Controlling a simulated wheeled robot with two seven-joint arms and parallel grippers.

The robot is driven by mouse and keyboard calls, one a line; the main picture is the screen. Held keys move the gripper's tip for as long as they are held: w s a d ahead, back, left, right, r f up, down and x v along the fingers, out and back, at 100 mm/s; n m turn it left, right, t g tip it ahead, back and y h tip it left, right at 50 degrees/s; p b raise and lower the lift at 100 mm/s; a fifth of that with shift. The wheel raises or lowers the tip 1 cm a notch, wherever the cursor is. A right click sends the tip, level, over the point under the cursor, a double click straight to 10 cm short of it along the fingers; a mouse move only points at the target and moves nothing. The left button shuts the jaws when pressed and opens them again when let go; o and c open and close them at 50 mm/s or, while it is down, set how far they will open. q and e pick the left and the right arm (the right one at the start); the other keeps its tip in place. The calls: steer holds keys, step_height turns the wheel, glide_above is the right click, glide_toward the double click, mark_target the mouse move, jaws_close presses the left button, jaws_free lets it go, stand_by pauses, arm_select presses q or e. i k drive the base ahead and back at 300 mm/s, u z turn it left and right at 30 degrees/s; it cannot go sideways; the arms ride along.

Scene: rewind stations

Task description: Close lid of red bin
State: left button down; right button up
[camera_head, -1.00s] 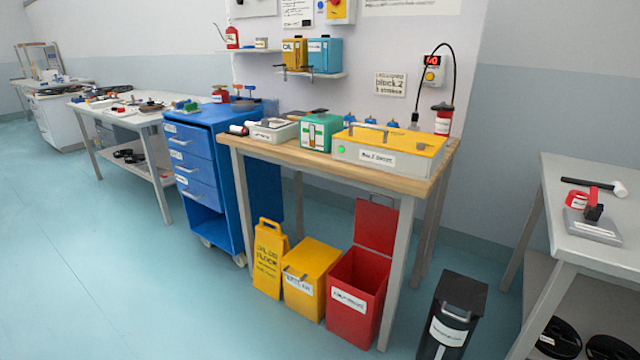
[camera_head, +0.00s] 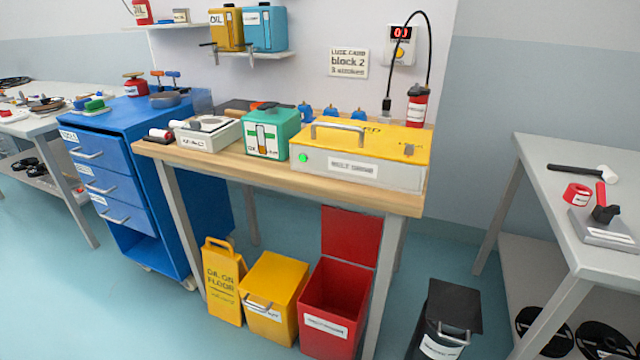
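The red bin (camera_head: 325,327) stands on the floor under the front right part of the wooden-topped bench. Its red lid (camera_head: 351,236) is open and stands upright at the bin's back edge. The dark inside of the bin shows from above. A white label is on its front. Neither of my grippers shows in the head view.
A yellow bin (camera_head: 272,300) and a yellow floor sign (camera_head: 222,282) stand left of the red bin. A black bin (camera_head: 446,318) stands to its right, past a bench leg (camera_head: 382,290). The wooden bench top (camera_head: 400,197) overhangs the lid. Floor at the left is clear.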

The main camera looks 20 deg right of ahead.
mark_target(348, 235)
steer(key=z, duration=0.25)
steer(key=i, duration=0.8)
steer(key=z, duration=1.2)
steer(key=i, duration=0.5)
steer(key=z, duration=0.55)
